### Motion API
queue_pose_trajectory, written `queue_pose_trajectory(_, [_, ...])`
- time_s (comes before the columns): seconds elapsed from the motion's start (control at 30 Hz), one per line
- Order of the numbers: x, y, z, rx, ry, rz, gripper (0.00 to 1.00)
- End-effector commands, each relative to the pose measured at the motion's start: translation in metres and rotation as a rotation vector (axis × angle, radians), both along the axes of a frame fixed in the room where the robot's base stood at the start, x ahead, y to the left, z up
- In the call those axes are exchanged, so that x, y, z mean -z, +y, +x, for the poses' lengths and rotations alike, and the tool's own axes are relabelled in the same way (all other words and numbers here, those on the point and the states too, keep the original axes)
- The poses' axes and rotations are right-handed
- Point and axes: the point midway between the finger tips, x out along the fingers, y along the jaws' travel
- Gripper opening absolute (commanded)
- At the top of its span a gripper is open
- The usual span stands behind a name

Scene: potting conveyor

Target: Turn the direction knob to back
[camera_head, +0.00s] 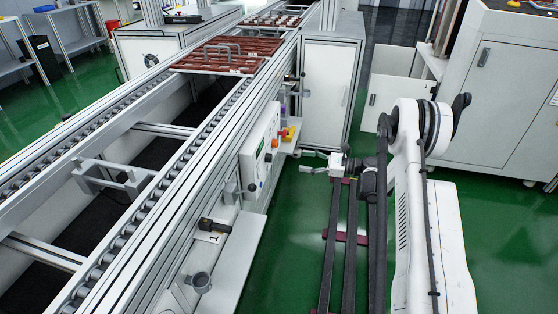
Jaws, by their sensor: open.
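A white control box (259,150) is fixed to the near side of the conveyor frame. Its face carries small buttons and knobs, including orange ones and dark ones. They are too small to tell which is the direction knob or where it points. My gripper (309,161) is open, to the right of the control box and apart from it, with its fingers pointing left. Nothing shows between the fingers. My white arm comes up from the lower right.
The roller conveyor (199,135) runs from lower left to upper middle, with brown trays (228,55) on it. A red-and-yellow part (288,133) sits beside the control box. A white cabinet (328,90) stands behind my gripper. Green floor (290,220) is open below the gripper.

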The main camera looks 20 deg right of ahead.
Motion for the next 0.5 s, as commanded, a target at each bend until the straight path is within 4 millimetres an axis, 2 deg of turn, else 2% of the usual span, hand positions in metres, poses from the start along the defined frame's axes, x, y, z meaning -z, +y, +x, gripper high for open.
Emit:
queue_pose_trajectory(0.03, [0.008, -0.003, -0.001, -0.001, 0.004, 0.017, 0.49])
queue_pose_trajectory(0.1, [0.013, -0.004, -0.003, -0.001, 0.008, 0.032, 0.49])
queue_pose_trajectory(0.27, [0.016, 0.000, -0.001, -0.003, 0.011, 0.042, 0.49])
queue_pose_trajectory(0.5, [0.017, 0.033, 0.016, -0.005, 0.010, 0.040, 0.49])
